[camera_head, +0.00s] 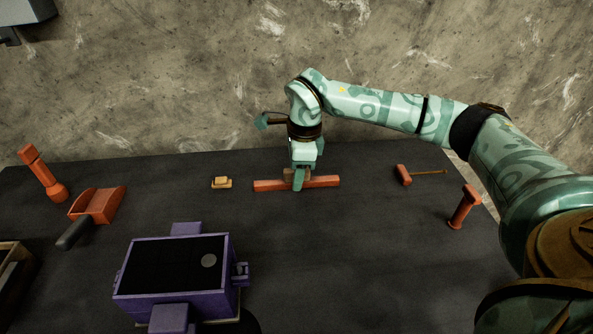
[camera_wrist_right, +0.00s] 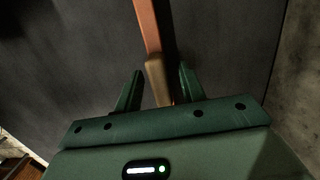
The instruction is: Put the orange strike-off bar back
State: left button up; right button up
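The orange strike-off bar (camera_head: 325,182) lies flat on the dark table near its back edge. My right gripper (camera_head: 297,180) points down at the middle of the bar and hides part of it. In the right wrist view the bar (camera_wrist_right: 147,22) runs away from the gripper, and a tan grip piece (camera_wrist_right: 156,78) on it sits between the two fingers. The right gripper (camera_wrist_right: 160,90) is open, with a gap on both sides of the tan piece. My left gripper is out of view.
A purple moulding box (camera_head: 170,292) with a black top stands at the front. An orange scoop (camera_head: 98,205) and an orange rammer (camera_head: 43,174) are at left, and a small yellow-tan block (camera_head: 221,183) is left of the bar. A mallet (camera_head: 404,175) and an orange spool-shaped tool (camera_head: 464,207) are at right.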

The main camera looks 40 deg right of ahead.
jog(key=shift+r, duration=0.1)
pick_arm(q)
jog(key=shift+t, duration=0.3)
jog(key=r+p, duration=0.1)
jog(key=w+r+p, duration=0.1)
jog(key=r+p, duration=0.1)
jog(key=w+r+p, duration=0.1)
jog(key=p, duration=0.1)
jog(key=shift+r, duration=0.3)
pick_arm(e)
notch_tip(320, 180, up, 12)
jog(key=d, duration=0.1)
jog(key=shift+s, duration=0.4)
